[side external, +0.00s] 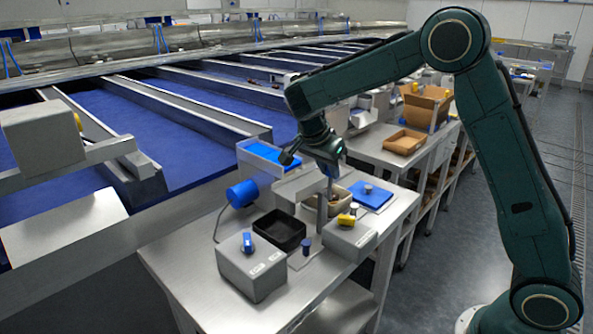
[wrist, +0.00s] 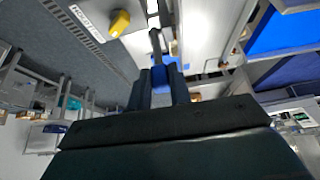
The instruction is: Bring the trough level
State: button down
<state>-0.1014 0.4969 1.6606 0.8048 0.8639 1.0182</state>
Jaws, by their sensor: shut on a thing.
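My gripper (wrist: 160,84) is shut on a small blue grip (wrist: 157,72) in the wrist view, with a dark rod (wrist: 155,42) running on beyond it. In the side view my gripper (side external: 328,176) points down over the bench, beside a pale grey trough-like channel (side external: 297,186) near an upright post (side external: 322,214). The fingertips and the blue grip are too small to make out there. The channel looks slanted in the picture, but I cannot tell its true tilt. My wrist hides part of it.
Around it on the steel bench (side external: 185,262) stand a black tray (side external: 280,229), a grey box with a blue knob (side external: 249,268), a box with a yellow knob (side external: 350,238), a blue cylinder (side external: 242,194), a tan container (side external: 340,202) and a blue mat (side external: 371,197). The bench's front left is clear.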

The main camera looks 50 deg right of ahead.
jog(key=shift+a+f, duration=0.15)
jog(key=c, duration=1.3)
grip_release()
jog(key=shift+v, duration=6)
